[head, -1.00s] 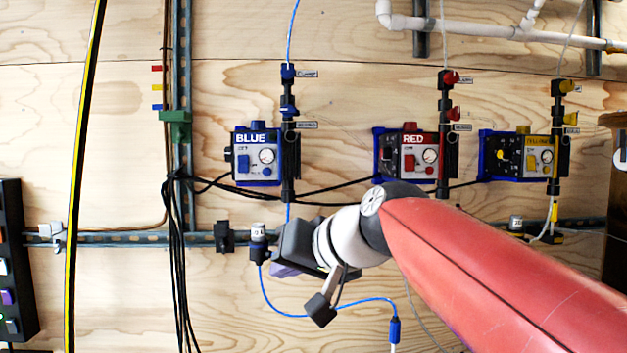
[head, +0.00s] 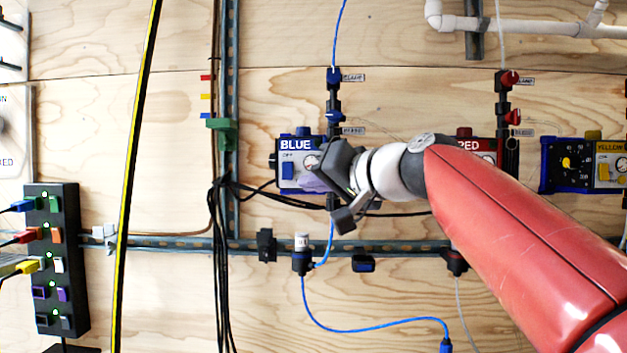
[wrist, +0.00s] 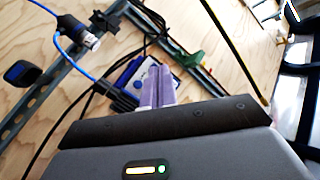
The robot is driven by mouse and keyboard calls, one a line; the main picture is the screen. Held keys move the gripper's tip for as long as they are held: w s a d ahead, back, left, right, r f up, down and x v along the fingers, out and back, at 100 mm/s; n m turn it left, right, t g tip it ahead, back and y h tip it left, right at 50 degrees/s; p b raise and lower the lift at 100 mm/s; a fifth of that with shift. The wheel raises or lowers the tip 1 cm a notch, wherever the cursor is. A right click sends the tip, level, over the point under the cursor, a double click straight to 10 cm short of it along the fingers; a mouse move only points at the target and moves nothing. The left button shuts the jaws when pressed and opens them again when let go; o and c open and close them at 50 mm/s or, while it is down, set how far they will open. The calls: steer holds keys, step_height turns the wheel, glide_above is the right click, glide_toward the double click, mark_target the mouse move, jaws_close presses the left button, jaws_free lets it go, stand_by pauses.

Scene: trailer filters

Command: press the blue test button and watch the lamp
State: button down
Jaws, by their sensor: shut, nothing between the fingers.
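The blue control box (head: 294,172), labelled BLUE, hangs on the plywood wall. Its face carries a blue switch marked OFF (head: 287,170) and a round dial, partly covered by my gripper. A blue cap (head: 303,131) is on its top; I cannot tell whether this is the test button or the lamp. My gripper (head: 323,178) is shut and empty, in front of the box's right part. In the wrist view, its lilac fingers (wrist: 157,86) are together and overlap the blue box (wrist: 131,78). I cannot tell whether they touch it.
The red box (head: 484,150) is partly behind my arm, and the yellow box (head: 568,165) is farther right. A power strip (head: 57,260) with lit green lights is at left. A blue hose (head: 375,331) loops below. Black cables (head: 222,270) hang left of the blue box.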

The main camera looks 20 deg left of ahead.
steer(key=w+a+p, duration=0.2)
steer(key=w+p, duration=0.2)
steer(key=w, duration=0.4)
steer(key=shift+w, duration=0.2)
steer(key=shift+w, duration=0.1)
stand_by(1.8)
steer(key=shift+w+a+p, duration=0.1)
steer(key=shift+w+p, duration=0.15)
steer(key=shift+p, duration=0.1)
steer(key=shift+w+a, duration=0.1)
steer(key=shift+w, duration=0.3)
stand_by(0.4)
stand_by(0.4)
steer(key=shift+s+d+b, duration=0.2)
steer(key=shift+s+b, duration=0.15)
steer(key=shift+s, duration=0.45)
